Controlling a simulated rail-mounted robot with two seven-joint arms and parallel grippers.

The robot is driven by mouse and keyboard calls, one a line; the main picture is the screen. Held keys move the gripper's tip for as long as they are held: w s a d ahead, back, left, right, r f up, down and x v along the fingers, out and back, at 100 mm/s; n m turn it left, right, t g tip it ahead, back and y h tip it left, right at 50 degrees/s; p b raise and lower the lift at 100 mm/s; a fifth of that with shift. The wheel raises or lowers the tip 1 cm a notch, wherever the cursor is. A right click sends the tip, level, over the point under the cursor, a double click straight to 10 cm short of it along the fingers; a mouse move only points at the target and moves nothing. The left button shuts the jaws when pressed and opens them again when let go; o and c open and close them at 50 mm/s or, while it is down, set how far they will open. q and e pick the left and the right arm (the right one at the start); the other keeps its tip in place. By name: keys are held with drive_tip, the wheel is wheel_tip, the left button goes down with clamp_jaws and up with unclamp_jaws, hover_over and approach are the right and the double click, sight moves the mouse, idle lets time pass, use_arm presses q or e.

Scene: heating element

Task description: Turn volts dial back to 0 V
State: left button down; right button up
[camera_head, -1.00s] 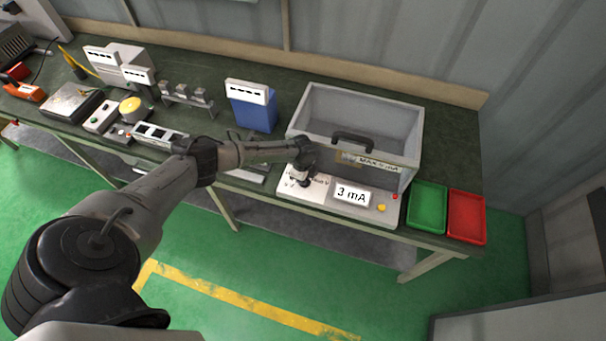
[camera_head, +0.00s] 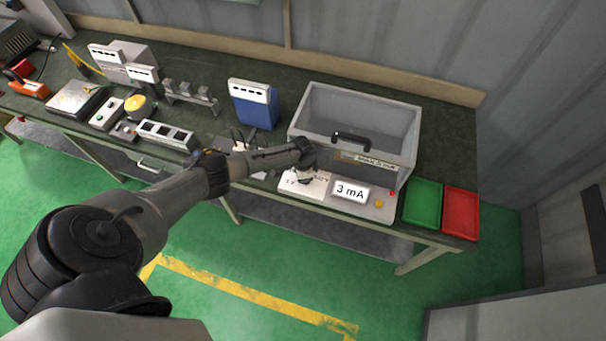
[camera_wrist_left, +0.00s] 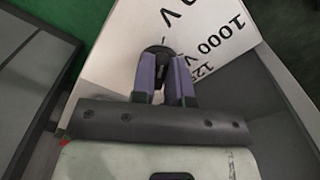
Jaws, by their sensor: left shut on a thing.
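The volts dial (camera_wrist_left: 157,50) is a small black knob on a white panel (camera_wrist_left: 118,47) with printed voltage labels. In the left wrist view, "1000 V" and part of a label starting "125" show to the right of the knob; its pointer setting cannot be read. My left gripper (camera_wrist_left: 163,72) has its two purple fingers closed around the knob. In the head view, my left gripper (camera_head: 305,178) is over the left part of the white control panel (camera_head: 325,206) and hides the dial. My right gripper is not in view.
A grey open-topped box with a black handle (camera_head: 351,137) stands behind the panel. The panel carries a "3 mA" display (camera_head: 350,192) and a yellow button (camera_head: 379,203). Green (camera_head: 423,204) and red (camera_head: 461,213) trays sit to the right. A blue device (camera_head: 254,106) stands behind left.

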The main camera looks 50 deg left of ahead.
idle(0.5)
use_arm(q)
drive_tip(key=c, duration=1.1)
unclamp_jaws()
drive_tip(key=shift+r+p, duration=0.55)
drive_tip(key=shift+r, duration=6.4)
